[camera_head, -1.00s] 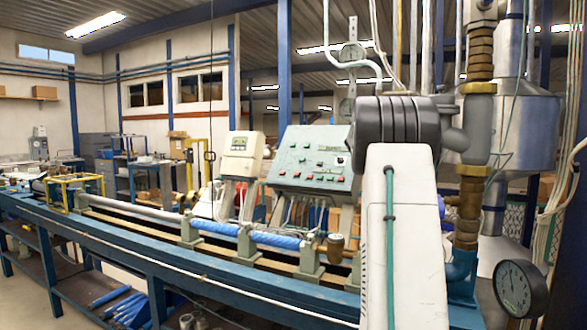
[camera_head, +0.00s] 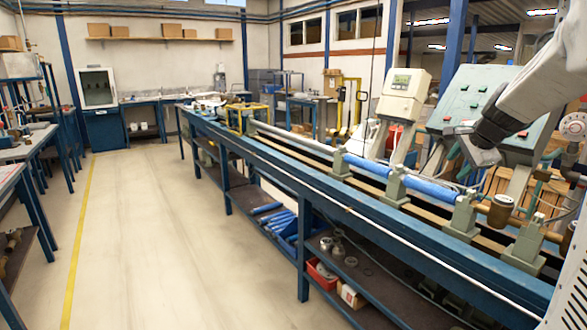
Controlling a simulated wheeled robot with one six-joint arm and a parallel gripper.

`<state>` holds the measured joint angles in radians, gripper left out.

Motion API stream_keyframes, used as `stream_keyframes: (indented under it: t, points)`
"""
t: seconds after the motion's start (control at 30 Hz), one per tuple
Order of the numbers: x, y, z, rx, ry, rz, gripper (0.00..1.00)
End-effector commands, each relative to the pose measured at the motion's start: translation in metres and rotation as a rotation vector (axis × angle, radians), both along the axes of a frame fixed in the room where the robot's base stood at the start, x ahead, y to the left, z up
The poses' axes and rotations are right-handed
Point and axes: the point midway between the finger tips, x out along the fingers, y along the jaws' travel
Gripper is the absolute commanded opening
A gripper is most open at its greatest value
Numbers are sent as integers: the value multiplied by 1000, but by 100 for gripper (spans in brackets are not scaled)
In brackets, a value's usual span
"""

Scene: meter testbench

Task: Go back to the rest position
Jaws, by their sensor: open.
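My white arm reaches in from the right edge. My gripper (camera_head: 474,146), dark grey, is at its end, in front of the green control panel (camera_head: 478,105) and above the blue pipe on the bench. It looks empty, with nothing seen between the jaws. The fingers are small and partly merge with the dark wrist. I cannot tell whether it touches the panel.
The long blue test bench (camera_head: 330,205) runs from the right foreground to the back. A blue pipe (camera_head: 430,190) lies in its supports. A meter box (camera_head: 402,92) stands behind it. The floor (camera_head: 150,230) at left is clear, with a yellow line and side tables (camera_head: 28,185).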

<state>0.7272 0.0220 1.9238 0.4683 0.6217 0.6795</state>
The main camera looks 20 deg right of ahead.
Motion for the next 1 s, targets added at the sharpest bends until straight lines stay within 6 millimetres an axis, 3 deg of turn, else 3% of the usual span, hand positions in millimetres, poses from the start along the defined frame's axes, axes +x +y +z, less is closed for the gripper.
stream_keyframes:
  t: [0.03, 0.2, 0.3, 0.43, 0.5, 0.63, 0.8, 1.0]
  points:
    - [-12, 40, -5, -30, 68, 137, 45]
    - [-74, 154, -30, -124, 296, 606, 45]
    - [-123, 211, -43, -180, 413, 883, 45]
    - [-197, 272, -61, -255, 548, 1224, 45]
    - [-233, 294, -70, -297, 603, 1365, 45]
    - [-275, 319, -80, -380, 637, 1503, 45]
    - [-287, 340, -73, -482, 575, 1581, 45]
    - [-287, 346, -71, -499, 561, 1604, 45]
